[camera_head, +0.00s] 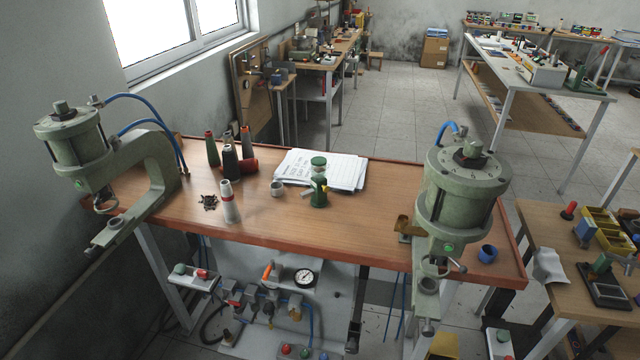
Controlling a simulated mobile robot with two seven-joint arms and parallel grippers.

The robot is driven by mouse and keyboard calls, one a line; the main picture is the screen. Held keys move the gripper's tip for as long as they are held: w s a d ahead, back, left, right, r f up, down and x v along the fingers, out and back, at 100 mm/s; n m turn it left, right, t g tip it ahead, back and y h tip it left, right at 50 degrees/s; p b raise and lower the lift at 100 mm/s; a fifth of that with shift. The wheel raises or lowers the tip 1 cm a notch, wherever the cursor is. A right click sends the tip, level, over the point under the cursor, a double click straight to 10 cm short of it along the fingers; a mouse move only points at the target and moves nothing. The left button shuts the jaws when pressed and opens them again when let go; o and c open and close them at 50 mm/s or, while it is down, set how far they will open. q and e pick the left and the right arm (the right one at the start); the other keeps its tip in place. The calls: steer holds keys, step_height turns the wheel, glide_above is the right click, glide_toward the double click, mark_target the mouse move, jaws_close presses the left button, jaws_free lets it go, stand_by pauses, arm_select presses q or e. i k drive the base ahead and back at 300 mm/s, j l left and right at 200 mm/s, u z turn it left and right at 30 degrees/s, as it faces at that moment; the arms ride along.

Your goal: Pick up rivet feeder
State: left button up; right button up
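Neither of my grippers is in view.
A green pneumatic press (75,150) stands at the bench's left end, another (462,190) at its right. Several spools (212,150), a white bottle (230,203) and a dark pile of small parts (209,202) lie left. A blue cup (488,253) is right. The front middle is clear.

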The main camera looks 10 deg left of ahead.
mark_target(319, 199)
steer(key=i+j+u, duration=0.1)
steer(key=j, duration=0.35)
steer(key=i+j, duration=0.15)
steer(key=j, duration=0.3)
steer(key=i+j+u, duration=0.15)
steer(key=j, duration=0.25)
steer(key=i+j, duration=0.15)
steer(key=j, duration=0.3)
steer(key=i+j+u, duration=0.15)
steer(key=j, duration=0.25)
steer(key=i+j+u, duration=0.1)
steer(key=j, duration=0.3)
steer(key=i, duration=0.1)
